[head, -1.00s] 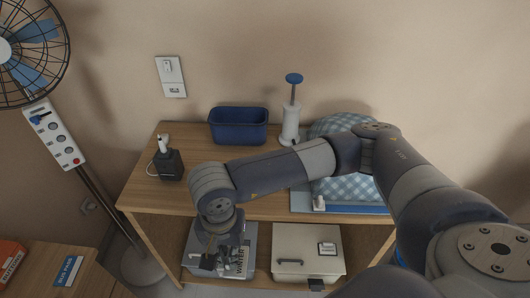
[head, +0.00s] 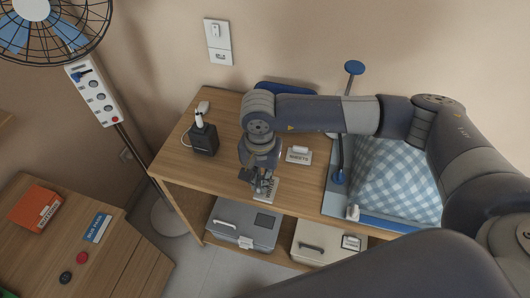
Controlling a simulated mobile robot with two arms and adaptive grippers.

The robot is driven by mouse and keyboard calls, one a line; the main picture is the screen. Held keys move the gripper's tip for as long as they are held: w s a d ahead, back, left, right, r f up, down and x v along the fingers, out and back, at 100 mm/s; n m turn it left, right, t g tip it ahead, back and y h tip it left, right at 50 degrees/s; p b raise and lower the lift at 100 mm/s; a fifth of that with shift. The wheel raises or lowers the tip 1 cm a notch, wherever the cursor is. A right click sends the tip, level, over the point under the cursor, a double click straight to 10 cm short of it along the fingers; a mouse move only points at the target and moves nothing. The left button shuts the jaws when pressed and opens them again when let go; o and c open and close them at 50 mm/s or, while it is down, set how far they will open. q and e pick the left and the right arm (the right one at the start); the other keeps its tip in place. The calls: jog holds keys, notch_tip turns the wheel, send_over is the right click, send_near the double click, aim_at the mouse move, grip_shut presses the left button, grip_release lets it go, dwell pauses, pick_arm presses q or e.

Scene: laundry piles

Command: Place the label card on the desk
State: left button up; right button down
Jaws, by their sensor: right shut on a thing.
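My right gripper (head: 262,182) is shut on a white label card (head: 266,189) with dark lettering that I cannot read surely. It holds the card over the front edge of the wooden desk (head: 215,170); I cannot tell whether the card touches the top. The fingers hide part of the card. Another white label card (head: 298,156), with lettering like "SHEETS", stands on the desk to the right of the gripper. My left gripper is not in view.
A dark charger block (head: 203,140) stands at the desk's left. A blue bin (head: 285,88) is partly behind my arm. A checked cushion (head: 395,180) lies at right. A grey box (head: 235,222) and a cream box (head: 318,244) sit on the lower shelf. A fan stands left.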

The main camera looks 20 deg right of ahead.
jog(key=w, duration=0.2)
jog(key=w+d+p, duration=0.1)
jog(key=w, duration=0.2)
jog(key=w+d+f+p, duration=0.1)
jog(key=w, duration=0.2)
jog(key=shift+w+d, duration=0.1)
jog(key=shift+w, duration=0.1)
jog(key=shift+w+d+f+p, duration=0.1)
jog(key=shift+w+p, duration=0.1)
jog(key=shift+p, duration=0.1)
notch_tip(320, 180, down, 3)
jog(key=shift+f+p, duration=0.1)
jog(key=shift+p, duration=0.55)
jog(key=shift+f+b, duration=0.2)
jog(key=shift+b, duration=0.1)
jog(key=c, duration=1.7)
grip_release()
